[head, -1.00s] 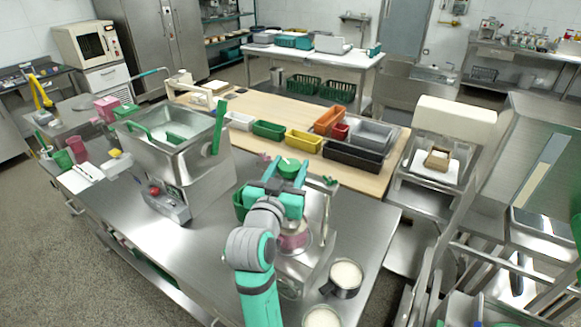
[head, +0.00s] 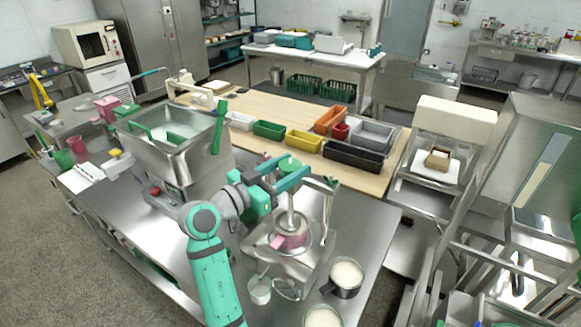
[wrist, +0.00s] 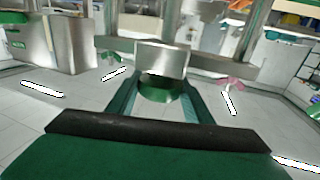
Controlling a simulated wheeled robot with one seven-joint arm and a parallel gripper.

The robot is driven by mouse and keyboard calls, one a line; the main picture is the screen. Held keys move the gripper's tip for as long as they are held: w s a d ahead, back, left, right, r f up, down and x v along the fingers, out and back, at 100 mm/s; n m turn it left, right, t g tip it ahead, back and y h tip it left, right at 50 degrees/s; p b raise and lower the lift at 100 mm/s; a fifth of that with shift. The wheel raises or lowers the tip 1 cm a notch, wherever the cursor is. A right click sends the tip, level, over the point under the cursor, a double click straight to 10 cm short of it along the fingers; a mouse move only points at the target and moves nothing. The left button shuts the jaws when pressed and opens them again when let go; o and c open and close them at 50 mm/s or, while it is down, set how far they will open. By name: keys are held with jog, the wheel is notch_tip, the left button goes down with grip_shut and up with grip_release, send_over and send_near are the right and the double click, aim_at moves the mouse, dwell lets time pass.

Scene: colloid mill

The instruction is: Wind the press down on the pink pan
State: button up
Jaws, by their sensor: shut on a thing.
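The press (head: 328,215) is a metal frame standing on the steel table, with an upright screw (head: 291,210) in its middle. The pink pan (head: 292,239) sits under the screw, low in the frame, with the press plate over it. My gripper (head: 293,167) comes from the left at the top of the press. It is shut on the green knob (head: 289,162) at the screw's head. In the wrist view, the green knob (wrist: 160,100) lies between the fingers, below a metal block (wrist: 160,60). The plate's exact contact with the pan is hard to tell.
A white cup (head: 259,290) stands in front of the press. A dark pot (head: 344,277) with pale contents is at the right front. The mill's big steel hopper (head: 172,135) stands to the left. Coloured bins (head: 304,141) fill the wooden table behind.

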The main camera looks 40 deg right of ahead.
dwell(0.3)
jog(key=o, duration=1)
jog(key=shift+o, duration=0.2)
jog(key=s+a, duration=0.1)
jog(key=a, duration=0.9)
jog(key=shift+s+a, duration=0.2)
jog(key=shift+a, duration=0.2)
